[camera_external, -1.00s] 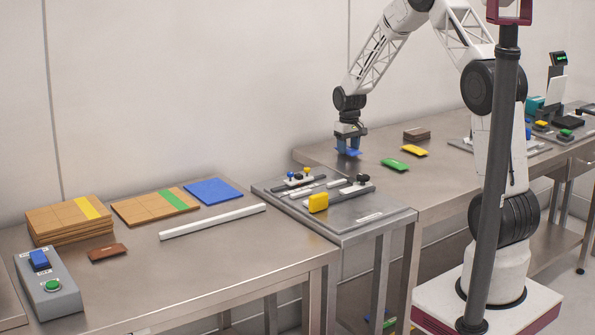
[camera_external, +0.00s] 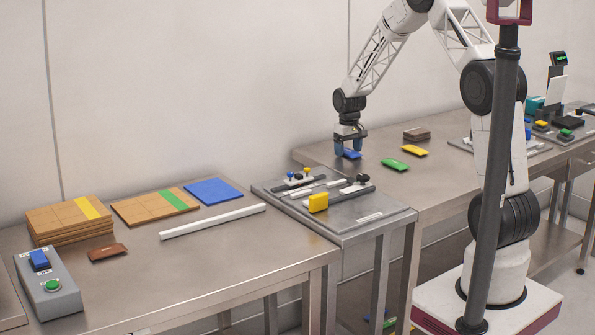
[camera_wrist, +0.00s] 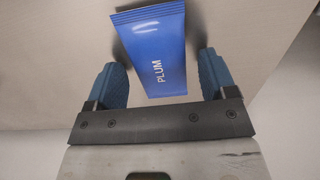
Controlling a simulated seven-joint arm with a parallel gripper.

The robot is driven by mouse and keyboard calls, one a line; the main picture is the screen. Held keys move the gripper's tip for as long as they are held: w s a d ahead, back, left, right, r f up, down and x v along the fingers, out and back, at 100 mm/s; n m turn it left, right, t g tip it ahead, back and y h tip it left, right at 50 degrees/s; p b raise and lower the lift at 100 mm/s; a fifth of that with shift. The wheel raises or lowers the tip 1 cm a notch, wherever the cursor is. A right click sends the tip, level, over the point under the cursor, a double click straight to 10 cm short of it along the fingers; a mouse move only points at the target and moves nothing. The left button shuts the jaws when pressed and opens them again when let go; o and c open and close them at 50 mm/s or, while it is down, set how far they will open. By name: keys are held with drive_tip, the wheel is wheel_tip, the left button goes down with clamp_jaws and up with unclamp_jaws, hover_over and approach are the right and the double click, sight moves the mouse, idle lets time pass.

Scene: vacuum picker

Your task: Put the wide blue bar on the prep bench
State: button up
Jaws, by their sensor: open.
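The wide blue bar (camera_external: 352,155) lies on the steel bench at the left end of the right-hand bench, below my gripper. In the wrist view the blue bar (camera_wrist: 152,50) is a flat packet marked PLUM, and it lies between and beyond my two blue fingertips. My gripper (camera_external: 350,146) is open, with a finger on each side of the bar. In the wrist view the fingers of my gripper (camera_wrist: 163,72) show a gap to the bar on both sides. Which surface is the prep bench is not marked in the frames.
A green bar (camera_external: 395,164), a yellow bar (camera_external: 414,150) and a brown stack (camera_external: 416,134) lie to the right. A fixture plate (camera_external: 360,222) with a yellow block (camera_external: 318,203) stands left. Further left are a blue mat (camera_external: 213,191), a white strip (camera_external: 212,221) and wooden boards (camera_external: 70,232).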

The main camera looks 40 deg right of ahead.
sight(348, 151)
drive_tip(key=shift+r, duration=0.15)
wheel_tip(348, 151, up, 12)
idle(0.7)
idle(0.5)
drive_tip(key=s+a+r+t, duration=0.1)
drive_tip(key=s+a+r, duration=0.3)
drive_tip(key=s+r, duration=0.55)
drive_tip(key=s+a+r, duration=0.4)
drive_tip(key=s+r, duration=0.2)
drive_tip(key=s, duration=0.7)
drive_tip(key=s+a, duration=0.2)
drive_tip(key=s, duration=1.1)
drive_tip(key=s+a+r+t, duration=0.1)
drive_tip(key=s+a, duration=0.1)
drive_tip(key=s, duration=1.2)
drive_tip(key=shift+s+a+r+t, duration=0.2)
drive_tip(key=shift+s+a+t, duration=0.05)
drive_tip(key=shift+a+t, duration=0.05)
